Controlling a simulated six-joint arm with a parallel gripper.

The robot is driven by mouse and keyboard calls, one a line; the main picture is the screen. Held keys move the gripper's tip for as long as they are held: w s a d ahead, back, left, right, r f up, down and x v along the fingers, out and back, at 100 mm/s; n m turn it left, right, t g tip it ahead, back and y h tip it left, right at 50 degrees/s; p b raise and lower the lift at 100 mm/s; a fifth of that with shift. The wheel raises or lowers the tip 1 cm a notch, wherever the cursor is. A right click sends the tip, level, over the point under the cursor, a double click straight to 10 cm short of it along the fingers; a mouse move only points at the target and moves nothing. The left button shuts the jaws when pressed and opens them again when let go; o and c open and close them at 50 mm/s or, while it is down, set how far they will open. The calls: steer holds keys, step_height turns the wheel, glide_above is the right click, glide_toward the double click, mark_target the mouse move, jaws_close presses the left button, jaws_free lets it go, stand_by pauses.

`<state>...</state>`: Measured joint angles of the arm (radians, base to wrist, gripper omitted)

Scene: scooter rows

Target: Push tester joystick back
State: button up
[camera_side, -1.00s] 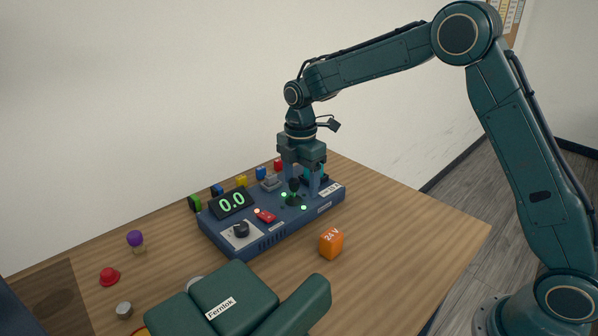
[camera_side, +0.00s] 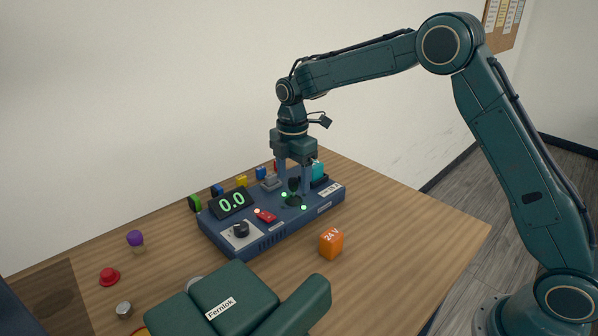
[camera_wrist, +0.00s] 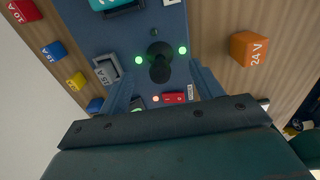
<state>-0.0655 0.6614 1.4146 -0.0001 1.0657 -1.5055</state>
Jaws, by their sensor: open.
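The tester (camera_side: 275,233) is a dark blue panel on the wooden table, with a lit display (camera_side: 232,203) reading 0.0. Its black joystick (camera_side: 294,187) stands on the right half between green lights. In the wrist view the joystick (camera_wrist: 159,70) shows as a dark knob beside its round base. My gripper (camera_side: 294,185) is open and points down over the panel. Its two fingers stand on either side of the joystick, and I see no clear contact. The wrist view shows the gripper (camera_wrist: 163,80) with the knob near the gap between its fingertips.
The panel also carries a red switch (camera_side: 265,216), a black dial (camera_side: 241,230), a grey switch (camera_wrist: 107,70) and a teal part (camera_side: 317,169). Coloured blocks line its back edge. An orange 24 V block (camera_side: 331,243) lies in front.

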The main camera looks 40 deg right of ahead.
steer(key=shift+r, duration=3.5)
steer(key=shift+r, duration=0.1)
steer(key=shift+s+r, duration=0.2)
steer(key=s+d+r+m+t, duration=0.1)
steer(key=s+r+m, duration=0.35)
steer(key=s, duration=0.35)
steer(key=s+d+r+m+t, duration=0.1)
steer(key=s+r+m+t, duration=0.1)
steer(key=s+r+m, duration=0.35)
steer(key=s+f+m+t, duration=0.1)
steer(key=s+m, duration=0.3)
steer(key=s, duration=0.7)
steer(key=s+d+f+m+t, duration=0.1)
steer(key=s+m, duration=0.3)
steer(key=s, duration=0.6)
steer(key=shift+s+d+f+t, duration=0.3)
steer(key=shift+s+f, duration=0.1)
steer(key=shift+f, duration=0.45)
